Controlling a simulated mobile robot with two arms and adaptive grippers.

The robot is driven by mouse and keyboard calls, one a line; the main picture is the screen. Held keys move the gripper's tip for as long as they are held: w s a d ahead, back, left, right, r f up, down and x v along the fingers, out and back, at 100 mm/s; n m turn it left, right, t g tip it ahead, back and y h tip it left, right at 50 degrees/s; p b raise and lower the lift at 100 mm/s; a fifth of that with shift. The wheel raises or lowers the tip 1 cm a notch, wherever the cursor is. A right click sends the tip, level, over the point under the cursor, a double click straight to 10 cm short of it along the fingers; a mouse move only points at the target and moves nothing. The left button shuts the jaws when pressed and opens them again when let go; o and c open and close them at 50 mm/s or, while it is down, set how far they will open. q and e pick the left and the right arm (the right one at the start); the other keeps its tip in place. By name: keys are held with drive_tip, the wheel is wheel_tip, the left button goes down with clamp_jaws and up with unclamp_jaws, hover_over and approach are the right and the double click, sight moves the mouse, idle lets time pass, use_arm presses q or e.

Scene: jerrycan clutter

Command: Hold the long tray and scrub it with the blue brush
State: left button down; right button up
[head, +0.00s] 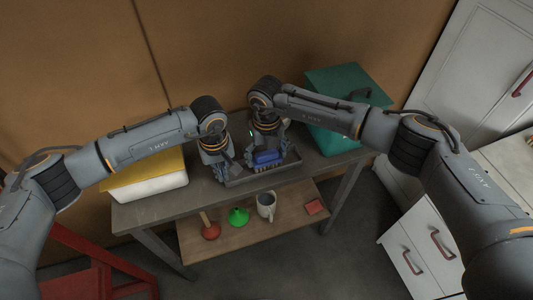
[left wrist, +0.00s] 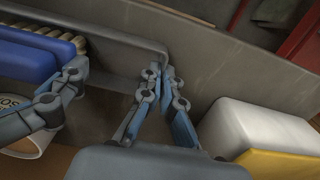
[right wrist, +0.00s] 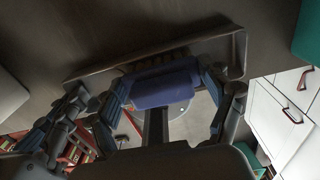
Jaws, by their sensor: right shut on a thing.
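The long tray (head: 284,167) is grey and shallow and lies on the grey table. My left gripper (head: 219,169) is at the tray's left end. In the left wrist view its fingers (left wrist: 164,76) close together at the tray's end wall (left wrist: 125,48), pinching it. The blue brush (head: 268,157) is in my right gripper (head: 267,150), over the tray. Whether the bristles touch the tray is not clear.
A white container with a yellow top (head: 145,183) stands on the table at left, close to my left gripper. A teal box (head: 330,95) stands at right. The lower shelf holds a red plunger (head: 209,228), green funnel (head: 238,216), mug (head: 266,203) and red block (head: 314,207).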

drive_tip(key=shift+f, duration=0.3)
